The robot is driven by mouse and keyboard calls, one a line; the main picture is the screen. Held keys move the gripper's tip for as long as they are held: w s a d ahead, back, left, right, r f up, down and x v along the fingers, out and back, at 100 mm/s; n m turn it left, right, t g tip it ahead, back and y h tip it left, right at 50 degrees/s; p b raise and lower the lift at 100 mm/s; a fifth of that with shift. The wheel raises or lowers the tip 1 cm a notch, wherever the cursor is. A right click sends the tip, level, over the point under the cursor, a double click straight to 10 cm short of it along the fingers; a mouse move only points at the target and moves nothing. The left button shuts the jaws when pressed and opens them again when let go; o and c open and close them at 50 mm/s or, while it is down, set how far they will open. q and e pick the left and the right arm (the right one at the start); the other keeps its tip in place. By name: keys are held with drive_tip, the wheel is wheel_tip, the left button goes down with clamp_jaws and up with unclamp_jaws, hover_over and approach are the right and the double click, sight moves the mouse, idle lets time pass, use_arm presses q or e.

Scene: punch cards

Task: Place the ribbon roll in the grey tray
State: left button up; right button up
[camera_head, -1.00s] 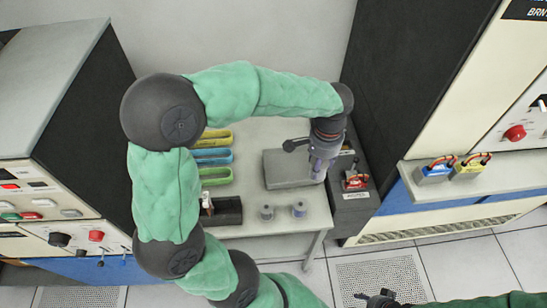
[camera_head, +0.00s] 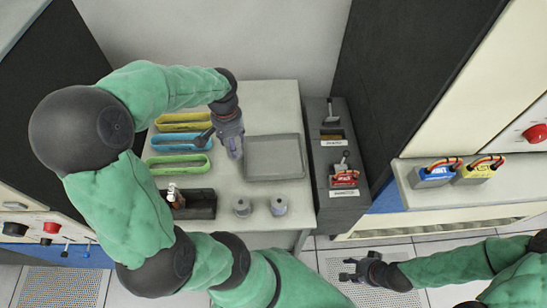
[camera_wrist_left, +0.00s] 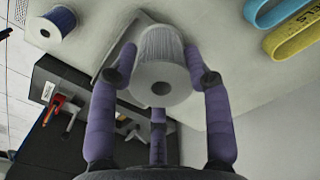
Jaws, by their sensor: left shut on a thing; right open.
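The grey tray (camera_head: 275,170) lies on the pale table, with nothing in it that I can see. My left gripper (camera_head: 236,155) points down at the tray's left edge. In the left wrist view, its purple fingers (camera_wrist_left: 160,80) are shut around a pale ribbon roll (camera_wrist_left: 161,48) with a dark centre hole. The fingers hide this roll in the head view. The tray's edge (camera_wrist_left: 107,42) shows behind the roll in the wrist view. My right gripper (camera_head: 352,270) is open and empty above the floor, right of the table.
Two spools (camera_head: 242,208) (camera_head: 279,207) stand at the table's front. Yellow, blue and green loops (camera_head: 180,164) and a dark holder (camera_head: 200,205) lie left. A dark unit with levers (camera_head: 335,150) borders the table's right side.

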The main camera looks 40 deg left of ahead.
use_arm(q)
drive_tip(key=w+d+f+b, duration=0.2)
drive_tip(key=w+f, duration=0.2)
drive_tip(key=w+d+f+b, duration=0.2)
drive_tip(key=w+f, duration=0.2)
drive_tip(key=w+d+f+b, duration=0.2)
drive_tip(key=w+f, duration=0.2)
drive_tip(key=shift+d, duration=0.1)
drive_tip(key=shift+f, duration=0.4)
drive_tip(key=shift+f, duration=0.1)
drive_tip(key=o, duration=1.2)
drive_tip(key=shift+o, duration=0.2)
wheel_tip(320, 180, up, 12)
drive_tip(key=p, duration=0.4)
